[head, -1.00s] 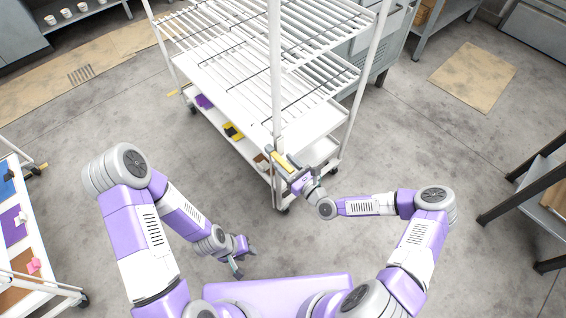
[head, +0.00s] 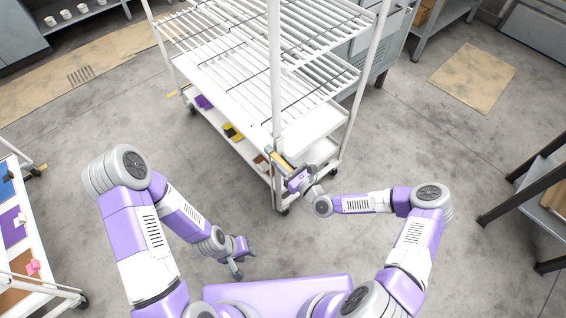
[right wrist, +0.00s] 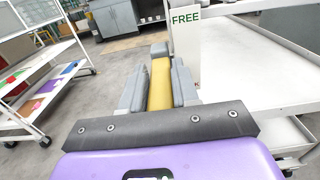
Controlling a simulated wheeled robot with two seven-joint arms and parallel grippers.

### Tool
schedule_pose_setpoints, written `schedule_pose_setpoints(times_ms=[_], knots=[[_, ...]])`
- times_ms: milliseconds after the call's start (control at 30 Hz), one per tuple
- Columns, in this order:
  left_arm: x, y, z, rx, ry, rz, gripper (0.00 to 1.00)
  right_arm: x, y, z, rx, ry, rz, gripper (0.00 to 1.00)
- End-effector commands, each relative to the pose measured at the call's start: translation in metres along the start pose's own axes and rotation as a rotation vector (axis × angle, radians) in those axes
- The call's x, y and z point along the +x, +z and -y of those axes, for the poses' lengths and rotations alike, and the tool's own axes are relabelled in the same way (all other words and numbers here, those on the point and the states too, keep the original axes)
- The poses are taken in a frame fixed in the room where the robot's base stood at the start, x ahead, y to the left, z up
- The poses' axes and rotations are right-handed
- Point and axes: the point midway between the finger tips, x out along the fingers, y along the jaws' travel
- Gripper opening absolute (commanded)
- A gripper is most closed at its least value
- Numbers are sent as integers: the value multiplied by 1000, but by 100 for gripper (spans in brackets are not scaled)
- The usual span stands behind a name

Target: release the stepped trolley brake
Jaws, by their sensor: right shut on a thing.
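The white trolley (head: 262,150) with slatted shelves stands ahead of me. A yellow brake lever (right wrist: 160,84) shows at its near corner post, between the grey fingers of my right gripper (right wrist: 158,88) in the right wrist view. The gripper is shut on this lever, which also shows in the head view (head: 284,160). A white plate marked FREE (right wrist: 186,18) is just right of the lever in the wrist view; lower lettering on it is mostly hidden. My left gripper (head: 243,264) is open and empty above the floor, away from the trolley.
The trolley's lower shelf holds a purple item (head: 204,102) and a yellow-and-black item (head: 233,132). Another white cart (head: 38,280) with coloured pads is at the left edge. A dark-legged table (head: 530,195) stands at the right. Grey floor between them is clear.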

Motion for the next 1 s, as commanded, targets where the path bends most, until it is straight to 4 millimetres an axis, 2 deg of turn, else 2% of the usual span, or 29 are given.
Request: schedule_pose_setpoints(times_ms=[167,367,800,1000], knots=[[-6,0,-2,0,0,0,38,0,3,0,-1,1,-21,0],[-26,1,-10,0,0,0,38,1,14,0,0,2,-102,0],[-97,4,-36,0,0,0,38,8,37,-1,-2,3,-401,0],[-121,5,-45,0,0,0,38,13,42,-1,-2,4,-513,0]])
